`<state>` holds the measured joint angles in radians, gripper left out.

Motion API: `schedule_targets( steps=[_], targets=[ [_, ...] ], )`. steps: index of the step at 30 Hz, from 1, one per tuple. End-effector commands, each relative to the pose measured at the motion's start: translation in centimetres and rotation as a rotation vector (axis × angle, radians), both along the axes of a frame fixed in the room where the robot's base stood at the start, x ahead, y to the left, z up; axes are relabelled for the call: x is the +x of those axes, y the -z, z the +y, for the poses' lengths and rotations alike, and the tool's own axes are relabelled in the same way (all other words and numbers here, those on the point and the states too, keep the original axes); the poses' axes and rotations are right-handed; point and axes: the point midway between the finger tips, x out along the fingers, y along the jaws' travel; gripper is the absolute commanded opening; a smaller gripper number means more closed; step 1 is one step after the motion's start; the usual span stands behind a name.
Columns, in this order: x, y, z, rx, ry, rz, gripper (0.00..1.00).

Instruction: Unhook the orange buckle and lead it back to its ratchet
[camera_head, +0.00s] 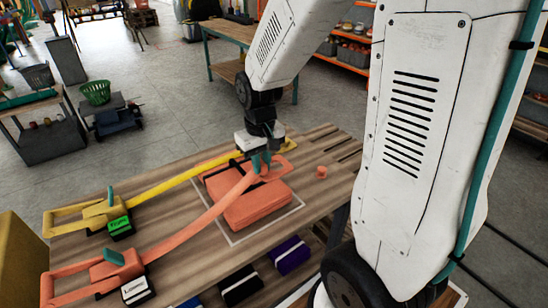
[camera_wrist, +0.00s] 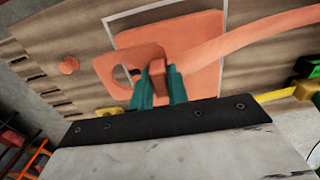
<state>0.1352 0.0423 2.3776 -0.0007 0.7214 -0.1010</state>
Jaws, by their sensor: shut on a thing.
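The orange buckle (camera_head: 276,174) is a flat plate with an opening, at the far end of the orange strap (camera_head: 200,221). My gripper (camera_head: 261,162) is shut on the buckle; in the wrist view its teal fingers (camera_wrist: 159,84) clasp a raised part of the buckle (camera_wrist: 113,58). The buckle is over the far edge of the orange block (camera_head: 250,208); I cannot tell its height. An orange peg (camera_head: 321,172) stands on the table, apart from the buckle. The orange ratchet (camera_head: 117,265), with a teal handle, sits at the near left end of the strap.
A yellow strap (camera_head: 170,183) runs beside it to a yellow ratchet (camera_head: 101,211) with a green label. A white outline (camera_head: 233,243) surrounds the block on the wooden table (camera_head: 180,257). Dark and purple rolls (camera_head: 291,256) lie below the table's near edge.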

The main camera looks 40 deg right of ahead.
Motion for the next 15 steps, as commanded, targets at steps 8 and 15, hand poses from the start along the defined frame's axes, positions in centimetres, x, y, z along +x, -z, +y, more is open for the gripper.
schedule_targets(
  steps=[8, 15],
  targets=[
    [0.2, 0.0, 3.8, 0.0, -0.005, 0.0, 0.0],
    [0.3, 0.0, 6.9, 0.0, -0.004, 0.0, 0.0]
  ],
)
